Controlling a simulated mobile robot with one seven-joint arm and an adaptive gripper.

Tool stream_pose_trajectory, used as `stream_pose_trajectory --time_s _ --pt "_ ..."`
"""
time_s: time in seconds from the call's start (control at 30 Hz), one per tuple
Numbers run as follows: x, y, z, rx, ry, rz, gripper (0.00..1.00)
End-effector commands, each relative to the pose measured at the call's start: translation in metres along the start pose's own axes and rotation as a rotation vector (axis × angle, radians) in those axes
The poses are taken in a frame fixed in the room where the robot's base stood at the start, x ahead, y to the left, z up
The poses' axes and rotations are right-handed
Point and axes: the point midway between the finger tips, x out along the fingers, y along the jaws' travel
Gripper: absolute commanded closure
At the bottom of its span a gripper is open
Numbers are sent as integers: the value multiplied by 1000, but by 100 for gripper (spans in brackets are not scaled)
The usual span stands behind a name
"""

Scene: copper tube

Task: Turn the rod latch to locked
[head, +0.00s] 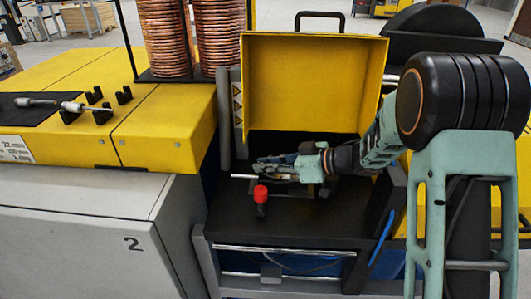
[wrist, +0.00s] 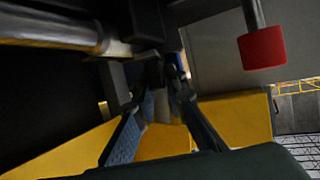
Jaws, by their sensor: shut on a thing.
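The rod latch shows as a metal rod (head: 243,176) sticking out to the left of my gripper (head: 275,166), above the black worktop. In the wrist view the rod (wrist: 60,27) runs in from the upper left to a dark bracket. My gripper is at the latch, and in the wrist view its two blue-grey fingers (wrist: 160,118) are closed around a small grey part below the bracket, which I take as the latch handle. The fingers and dark parts hide most of the latch, so its exact turn angle is hard to tell.
A red-capped post (head: 261,193) stands close in front of the gripper, and it also shows in the wrist view (wrist: 263,47). A raised yellow cover (head: 310,85) is behind. A yellow machine top (head: 165,125) lies left, with copper coils (head: 165,35) beyond. The worktop's front (head: 290,230) is clear.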

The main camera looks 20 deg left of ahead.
Motion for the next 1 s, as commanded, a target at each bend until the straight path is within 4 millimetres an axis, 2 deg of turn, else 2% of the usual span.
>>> stream_pose_trajectory --time_s 0.3,0.83,0.87,1.0 --pt "0 0 -1 -38 -1 -92 100" --pt "1 0 0 -47 -1 -110 100" --pt "1 0 0 -47 -1 -110 86" --pt "1 0 0 -46 -1 -110 71"
